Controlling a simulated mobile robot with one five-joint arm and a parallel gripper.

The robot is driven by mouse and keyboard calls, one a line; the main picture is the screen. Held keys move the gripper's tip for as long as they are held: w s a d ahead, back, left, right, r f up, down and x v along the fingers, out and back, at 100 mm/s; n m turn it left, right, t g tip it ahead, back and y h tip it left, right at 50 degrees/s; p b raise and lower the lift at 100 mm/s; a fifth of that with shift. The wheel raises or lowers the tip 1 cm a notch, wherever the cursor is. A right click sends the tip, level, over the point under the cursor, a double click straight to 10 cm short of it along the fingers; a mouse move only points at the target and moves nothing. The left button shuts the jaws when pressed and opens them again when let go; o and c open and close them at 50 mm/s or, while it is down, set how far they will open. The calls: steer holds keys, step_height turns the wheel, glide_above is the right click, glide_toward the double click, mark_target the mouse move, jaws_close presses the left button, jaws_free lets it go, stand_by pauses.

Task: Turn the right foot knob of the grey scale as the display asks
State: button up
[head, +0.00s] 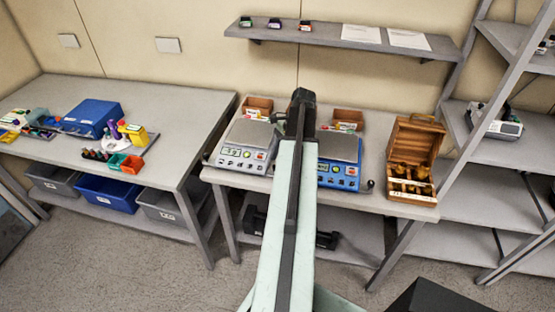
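The grey scale (245,143) stands on the middle table, left of my arm. Its front panel has a small lit display (230,152), too small to read, and coloured buttons. A dark foot knob (206,157) shows at its left front corner. I cannot make out its right foot knob, which lies near or behind my arm. My arm reaches forward between the grey scale and the blue scale (340,178). My gripper (300,98) is at the far dark end of the arm, over the back of the table. Its fingers are not clear.
An open wooden box (412,160) with brass weights stands right of the blue scale, which has its own dark foot knob (370,184). Small cardboard boxes (258,105) stand behind the scales. A wall shelf (340,38) hangs above. The left table (185,110) has bare room.

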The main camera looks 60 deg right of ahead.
steer(key=p+v, duration=0.4)
steer(key=v, duration=0.2)
steer(key=shift+w+f, duration=0.1)
steer(key=w+a+n+g, duration=0.1)
steer(key=w+a+n, duration=0.3)
steer(key=w+a, duration=0.85)
steer(key=w+a+n+g, duration=0.25)
steer(key=w+a, duration=0.65)
steer(key=a, duration=0.6)
steer(key=w+a+f+n+t+h, duration=0.1)
steer(key=a+f+n+h, duration=0.1)
steer(key=a+n, duration=1.5)
steer(key=shift+w+a+h, duration=0.2)
steer(key=shift+a+h, duration=0.7)
steer(key=shift+a, duration=3.2)
